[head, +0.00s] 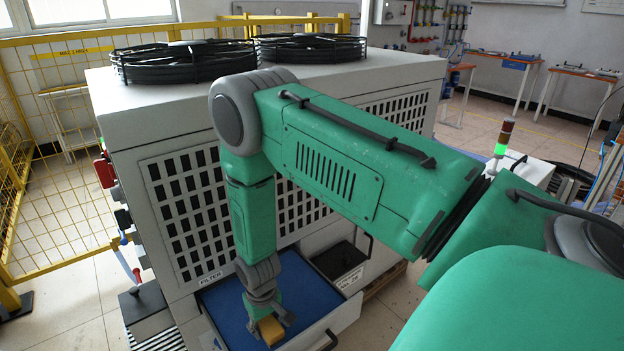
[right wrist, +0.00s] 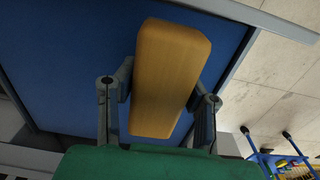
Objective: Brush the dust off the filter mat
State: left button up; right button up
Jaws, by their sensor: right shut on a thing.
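The filter mat (head: 226,312) is a blue sheet lying in a pulled-out drawer (head: 340,316) at the foot of the grey machine. It also fills much of the right wrist view (right wrist: 60,60). My right gripper (head: 268,318) is over the mat's front part, shut on a yellow-brown wooden block, the brush (head: 271,331). In the right wrist view the brush (right wrist: 170,75) sits between the two fingers. Its bristles are hidden, and I cannot tell whether it touches the mat. No dust can be made out on the mat. My left gripper is not in view.
The grey machine (head: 130,110) with vent grilles and two top fans stands behind the drawer. A yellow mesh fence (head: 50,200) is at the left.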

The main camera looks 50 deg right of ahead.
aim_at(267, 319)
jog(key=r, duration=0.1)
jog(key=p, duration=0.1)
jog(key=r, duration=0.1)
jog(key=shift+d+r+p, duration=0.25)
jog(key=shift+r+p, duration=0.1)
jog(key=shift+p, duration=0.05)
jog(key=shift+a+r+p, duration=0.2)
jog(key=shift+r+p, duration=0.2)
jog(key=shift+r, duration=0.2)
jog(key=shift+a+r, duration=0.1)
jog(key=shift+a, duration=0.1)
jog(key=shift+d, duration=0.25)
